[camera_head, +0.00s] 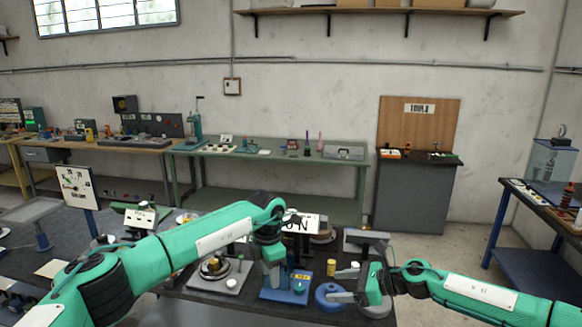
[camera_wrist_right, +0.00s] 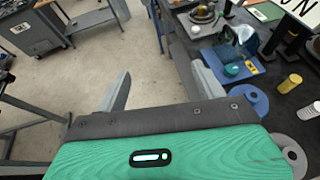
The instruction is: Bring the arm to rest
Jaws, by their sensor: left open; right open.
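Both my arms reach over the dark table in the head view. My left gripper (camera_head: 274,280) points down at the blue stand (camera_head: 288,292) on the table; its fingertips are small here, and I cannot tell whether they touch the stand. My right gripper (camera_head: 341,286) is at the table's front right, fingers pointing left, near a round blue disc (camera_head: 327,294). In the right wrist view its fingers (camera_wrist_right: 160,88) are spread wide with nothing between them. The blue stand (camera_wrist_right: 222,66) and the blue disc (camera_wrist_right: 252,100) lie to the right of the fingers there.
A yellow cylinder (camera_head: 331,267) stands behind the right gripper. A grey plate with a round fixture (camera_head: 213,268) lies left of the blue stand. A white lettered sign (camera_head: 299,223) stands behind. Bare floor (camera_wrist_right: 125,60) shows beyond the table's edge.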

